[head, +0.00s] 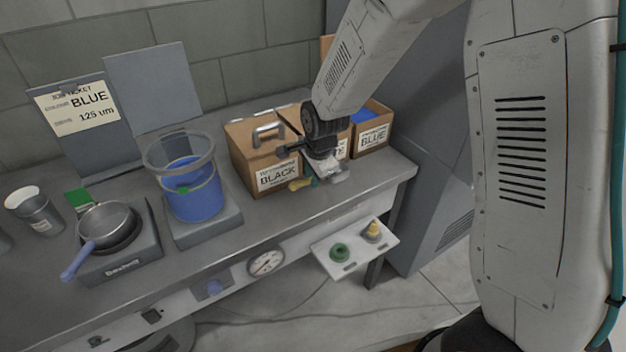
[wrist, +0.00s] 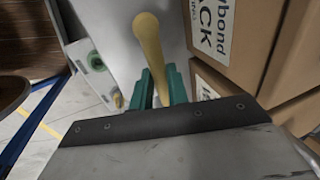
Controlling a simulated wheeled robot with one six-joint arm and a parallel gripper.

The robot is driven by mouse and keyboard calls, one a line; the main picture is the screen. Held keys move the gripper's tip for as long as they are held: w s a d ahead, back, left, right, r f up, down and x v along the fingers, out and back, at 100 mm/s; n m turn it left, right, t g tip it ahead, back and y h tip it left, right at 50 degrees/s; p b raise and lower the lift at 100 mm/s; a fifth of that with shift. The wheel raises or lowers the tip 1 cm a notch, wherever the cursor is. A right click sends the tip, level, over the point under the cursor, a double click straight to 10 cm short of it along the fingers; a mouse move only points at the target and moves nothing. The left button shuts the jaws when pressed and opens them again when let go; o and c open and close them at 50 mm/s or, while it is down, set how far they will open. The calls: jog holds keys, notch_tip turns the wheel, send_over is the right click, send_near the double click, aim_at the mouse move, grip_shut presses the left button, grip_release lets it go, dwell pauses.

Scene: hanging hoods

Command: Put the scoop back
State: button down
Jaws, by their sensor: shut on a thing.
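My gripper (head: 312,180) is in front of the boxes, above the bench's front edge. Its teal fingers (wrist: 160,88) are shut on the scoop, around its yellow handle (wrist: 147,42). The handle also shows in the head view (head: 299,184). Behind stand three cardboard boxes: the BLACK box (head: 262,160) with a handled lid, a middle box (head: 343,147) mostly hidden by my arm, and the open BLUE box (head: 372,140) with blue contents.
A clear hopper with blue powder (head: 190,190) stands left of the boxes. A pan (head: 106,222) with a blue handle sits on a scale (head: 125,262). A small white shelf (head: 352,252) with green and yellow knobs juts from the bench front. A job ticket (head: 82,103) reads BLUE, 125 um.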

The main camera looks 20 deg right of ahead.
jog(key=shift+s+f, duration=0.15)
jog(key=shift+f, duration=1.1)
jog(key=shift+f, duration=0.15)
jog(key=c, duration=1.4)
grip_release()
jog(key=shift+o, duration=0.2)
jog(key=s+d+r+n, duration=0.2)
jog(key=s+r, duration=0.3)
jog(key=r, duration=0.4)
jog(key=s+d+r+n, duration=0.1)
jog(key=s+d+r, duration=0.25)
jog(key=r, duration=0.55)
jog(key=s+d+r+n, duration=0.2)
jog(key=s+n, duration=0.2)
jog(key=s, duration=0.4)
jog(key=s+d+r+n+g, duration=0.1)
jog(key=s+r+n, duration=0.1)
jog(key=s, duration=0.6)
jog(key=s+d+r+n, duration=0.2)
jog(key=s+n, duration=0.3)
jog(key=s, duration=0.3)
jog(key=shift+d+r+n+g+h, duration=0.3)
jog(key=shift+r+g, duration=0.1)
jog(key=shift+r, duration=0.2)
